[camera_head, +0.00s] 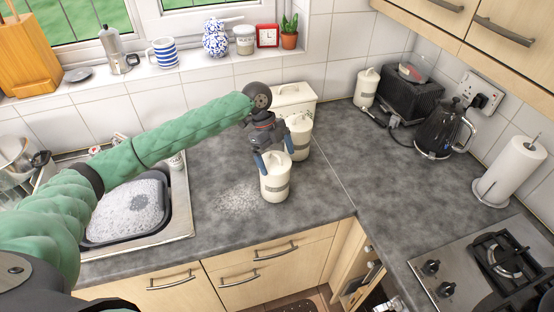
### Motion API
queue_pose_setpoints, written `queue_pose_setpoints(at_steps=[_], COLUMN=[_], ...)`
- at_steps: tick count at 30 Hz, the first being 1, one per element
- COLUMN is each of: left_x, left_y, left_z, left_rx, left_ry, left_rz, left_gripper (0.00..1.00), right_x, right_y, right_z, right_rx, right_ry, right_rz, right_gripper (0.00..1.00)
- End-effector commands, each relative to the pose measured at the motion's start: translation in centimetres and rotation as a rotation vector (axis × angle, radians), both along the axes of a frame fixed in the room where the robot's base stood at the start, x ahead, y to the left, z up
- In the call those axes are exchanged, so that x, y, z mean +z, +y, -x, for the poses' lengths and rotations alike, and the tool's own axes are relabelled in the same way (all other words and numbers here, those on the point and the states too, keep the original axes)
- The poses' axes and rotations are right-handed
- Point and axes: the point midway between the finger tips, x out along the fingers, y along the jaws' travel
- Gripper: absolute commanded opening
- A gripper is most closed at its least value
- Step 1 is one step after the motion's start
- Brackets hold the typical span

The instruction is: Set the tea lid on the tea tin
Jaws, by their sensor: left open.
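A cream tin (275,185) with a grey band stands upright on the worktop, right of the sink; its label is too small to read, so I cannot tell for sure that it is the tea tin. A cream lid (277,162) with a knob appears to sit on top of it. My left gripper (275,156) is open, pointing down, with its fingers on either side of the lid; I cannot tell whether they touch it. A second similar tin (300,140) stands just behind to the right, partly hidden by my gripper. My right gripper is not in view.
A cream bread bin (294,95) stands behind the tins. Another cream tin (366,88) stands by the black toaster (400,98), with a kettle (438,130) to its right.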

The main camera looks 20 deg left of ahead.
Motion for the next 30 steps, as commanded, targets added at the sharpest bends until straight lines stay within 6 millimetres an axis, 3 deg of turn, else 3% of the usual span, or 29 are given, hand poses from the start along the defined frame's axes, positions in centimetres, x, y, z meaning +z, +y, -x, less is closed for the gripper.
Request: queue_pose_setpoints(at_steps=[6,15,30], left_x=[2.6,5.9,6.2], left_y=[1.2,2.3,2.4], left_z=[-0.6,-1.1,-1.1], left_rx=[-0.001,-0.001,-0.001], left_ry=[-0.004,-0.001,0.0], left_rz=[-0.002,-0.002,-0.001], left_gripper=[1.0,1.0,1.0], right_x=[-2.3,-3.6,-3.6], right_y=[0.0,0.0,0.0], right_z=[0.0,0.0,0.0], right_rx=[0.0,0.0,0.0], right_ry=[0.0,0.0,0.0], right_rz=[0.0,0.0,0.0], right_gripper=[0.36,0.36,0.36])
